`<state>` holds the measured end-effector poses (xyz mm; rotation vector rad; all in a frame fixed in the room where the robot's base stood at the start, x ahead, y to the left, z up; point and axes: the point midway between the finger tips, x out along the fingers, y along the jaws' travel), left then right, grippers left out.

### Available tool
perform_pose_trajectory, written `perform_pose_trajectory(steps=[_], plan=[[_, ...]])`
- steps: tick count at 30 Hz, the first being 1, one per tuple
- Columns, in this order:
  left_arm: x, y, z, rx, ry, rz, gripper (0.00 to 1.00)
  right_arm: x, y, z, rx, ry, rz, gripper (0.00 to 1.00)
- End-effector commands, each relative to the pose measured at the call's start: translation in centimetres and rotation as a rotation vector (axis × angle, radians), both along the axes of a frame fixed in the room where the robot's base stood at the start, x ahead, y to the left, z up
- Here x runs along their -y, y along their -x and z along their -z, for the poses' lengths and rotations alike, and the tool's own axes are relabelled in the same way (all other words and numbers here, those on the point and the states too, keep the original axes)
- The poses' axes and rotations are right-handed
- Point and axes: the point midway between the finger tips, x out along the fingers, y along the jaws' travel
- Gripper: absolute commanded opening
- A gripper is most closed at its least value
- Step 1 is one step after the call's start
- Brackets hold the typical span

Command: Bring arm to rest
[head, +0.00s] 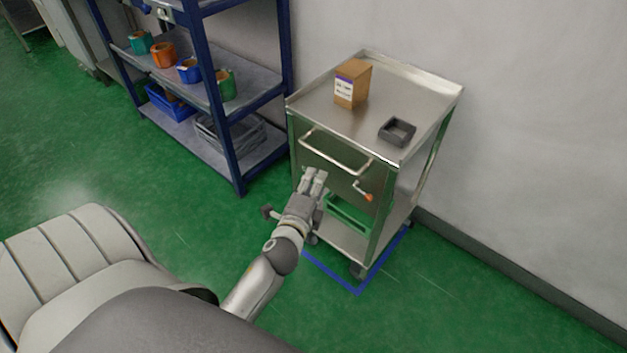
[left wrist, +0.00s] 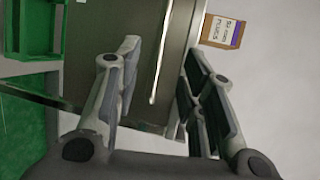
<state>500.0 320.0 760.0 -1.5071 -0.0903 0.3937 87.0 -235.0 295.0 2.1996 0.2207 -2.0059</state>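My left gripper (head: 315,180) is in front of the metal cart (head: 322,115), near the cart's front panel and below its bar handle (head: 337,155). In the left wrist view its two fingers (left wrist: 155,100) stand wide apart with nothing between them. The handle (left wrist: 158,60) shows beyond the gap between the fingers, apart from them as far as I can tell. My right gripper is in neither view.
A labelled brown box (head: 352,84) and a dark square tray (head: 397,131) sit on the cart top. A green crate (head: 348,214) is on its lower shelf. A blue rack (head: 240,150) with several tape rolls stands left. Green floor in front is clear.

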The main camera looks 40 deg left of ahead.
Motion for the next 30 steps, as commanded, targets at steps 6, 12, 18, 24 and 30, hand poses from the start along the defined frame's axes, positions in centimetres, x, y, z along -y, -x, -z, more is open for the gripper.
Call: perform_pose_trajectory(steps=[6,12,18,24,30], plan=[[0.0,0.0,0.0,0.0,0.0,0.0,0.37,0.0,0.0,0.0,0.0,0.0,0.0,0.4],[0.0,0.0,0.1,-0.001,0.003,0.0,0.37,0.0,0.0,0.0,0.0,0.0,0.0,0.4],[1.5,0.7,6.0,-0.092,0.142,0.009,0.37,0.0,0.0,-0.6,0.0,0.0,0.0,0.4],[5.0,5.8,19.2,-0.313,0.478,-0.044,0.37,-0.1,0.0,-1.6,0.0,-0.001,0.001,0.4],[7.9,15.4,30.7,-0.545,0.793,-0.221,0.37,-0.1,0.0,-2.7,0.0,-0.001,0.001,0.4]])
